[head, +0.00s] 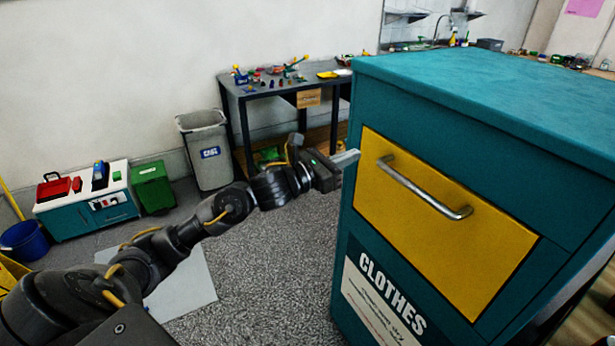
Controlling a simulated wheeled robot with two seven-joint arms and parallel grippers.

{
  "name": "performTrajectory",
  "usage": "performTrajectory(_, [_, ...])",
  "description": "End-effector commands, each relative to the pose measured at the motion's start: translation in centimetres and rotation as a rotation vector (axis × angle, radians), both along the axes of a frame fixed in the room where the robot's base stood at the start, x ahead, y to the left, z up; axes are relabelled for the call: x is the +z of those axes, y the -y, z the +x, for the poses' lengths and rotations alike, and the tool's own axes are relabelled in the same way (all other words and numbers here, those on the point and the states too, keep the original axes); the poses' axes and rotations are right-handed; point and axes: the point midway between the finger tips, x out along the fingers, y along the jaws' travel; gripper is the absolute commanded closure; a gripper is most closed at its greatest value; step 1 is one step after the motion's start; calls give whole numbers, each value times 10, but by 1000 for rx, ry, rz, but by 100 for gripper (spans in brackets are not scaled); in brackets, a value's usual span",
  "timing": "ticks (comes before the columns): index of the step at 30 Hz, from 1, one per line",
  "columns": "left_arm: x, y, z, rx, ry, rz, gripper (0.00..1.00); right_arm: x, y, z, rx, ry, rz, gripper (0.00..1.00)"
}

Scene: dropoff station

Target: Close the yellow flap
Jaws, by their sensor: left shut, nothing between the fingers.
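The yellow flap (430,230) is on the front of a teal clothes bin (470,95) at the right of the head view. It lies flush, or nearly flush, with the bin's front and has a silver bar handle (425,188). My left gripper (350,157) is shut and empty. Its fingertips are at the left edge of the bin, near the flap's upper left corner. I cannot tell whether they touch it. My right gripper is not in view.
A dark table (285,90) with small items stands behind. A grey bin (207,155), a green box (152,187) and a low cabinet (85,222) with a red toolbox stand along the wall. The grey floor left of the clothes bin is open.

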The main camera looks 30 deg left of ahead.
Motion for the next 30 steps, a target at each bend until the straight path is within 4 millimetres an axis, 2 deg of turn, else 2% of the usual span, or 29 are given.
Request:
performTrajectory(1, [-6, -8, -12, 4, 0, 6, 100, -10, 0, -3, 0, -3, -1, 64])
performTrajectory(6, [-6, -28, -45, 12, -3, 6, 100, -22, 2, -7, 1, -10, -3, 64])
performTrajectory(12, [-3, -39, -65, 13, -2, 2, 100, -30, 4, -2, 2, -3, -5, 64])
performTrajectory(26, [0, -40, -69, 9, -5, -8, 100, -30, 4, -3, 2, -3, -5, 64])
performTrajectory(30, [0, -39, -70, -9, -57, -114, 100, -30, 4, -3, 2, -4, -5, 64])
